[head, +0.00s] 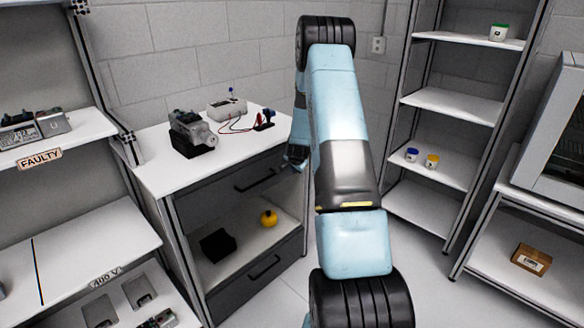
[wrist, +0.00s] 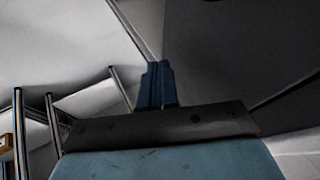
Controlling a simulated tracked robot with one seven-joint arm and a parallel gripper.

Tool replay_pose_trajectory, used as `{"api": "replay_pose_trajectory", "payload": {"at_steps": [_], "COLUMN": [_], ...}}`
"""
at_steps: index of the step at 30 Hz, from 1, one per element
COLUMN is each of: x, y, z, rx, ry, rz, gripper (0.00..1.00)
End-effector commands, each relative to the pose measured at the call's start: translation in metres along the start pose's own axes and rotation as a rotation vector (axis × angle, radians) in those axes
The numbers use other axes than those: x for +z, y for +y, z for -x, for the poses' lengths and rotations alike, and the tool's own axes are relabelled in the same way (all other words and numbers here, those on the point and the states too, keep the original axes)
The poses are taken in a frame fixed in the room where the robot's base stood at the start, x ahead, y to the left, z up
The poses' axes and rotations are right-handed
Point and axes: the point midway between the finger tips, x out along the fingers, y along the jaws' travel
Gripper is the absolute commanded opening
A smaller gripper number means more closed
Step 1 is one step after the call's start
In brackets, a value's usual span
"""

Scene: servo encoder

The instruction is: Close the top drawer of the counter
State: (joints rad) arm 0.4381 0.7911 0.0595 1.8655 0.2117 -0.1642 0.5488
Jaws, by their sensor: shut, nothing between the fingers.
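The counter (head: 152,176) has a white top and stands left of my arm in the head view. Its top drawer (head: 215,195) has a dark grey front with a black bar handle (head: 255,181). The front looks nearly flush with the counter, but I cannot tell whether a small gap is left. My gripper (head: 296,158) is at the right end of the top drawer, partly hidden by my arm. I cannot tell whether it touches the drawer. In the wrist view the blue fingers (wrist: 157,86) are together with nothing between them.
An open shelf under the top drawer holds a black box (head: 217,244) and a yellow round object (head: 268,218). A lower drawer (head: 255,282) is below. On the counter stand a grey machine (head: 192,132) and a meter (head: 227,108) with leads. Shelving (head: 450,104) stands at the right.

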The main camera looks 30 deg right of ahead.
Motion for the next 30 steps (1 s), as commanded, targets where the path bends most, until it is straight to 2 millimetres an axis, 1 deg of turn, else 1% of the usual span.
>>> {"api": "replay_pose_trajectory", "payload": {"at_steps": [3,9,15,18,21,30], "x": [-0.002,-0.004,-0.004,-0.005,-0.005,-0.005], "y": [0.001,0.004,0.005,0.005,0.006,0.004], "z": [0.021,0.055,0.082,0.092,0.097,0.103], "rx": [-0.001,0.003,0.004,0.004,0.005,0.004], "ry": [0.002,0.003,0.003,0.004,0.003,0.003], "rz": [-0.001,-0.004,-0.005,-0.005,-0.006,-0.001], "gripper": [0.00,0.00,0.00,0.00,0.00,0.00]}}
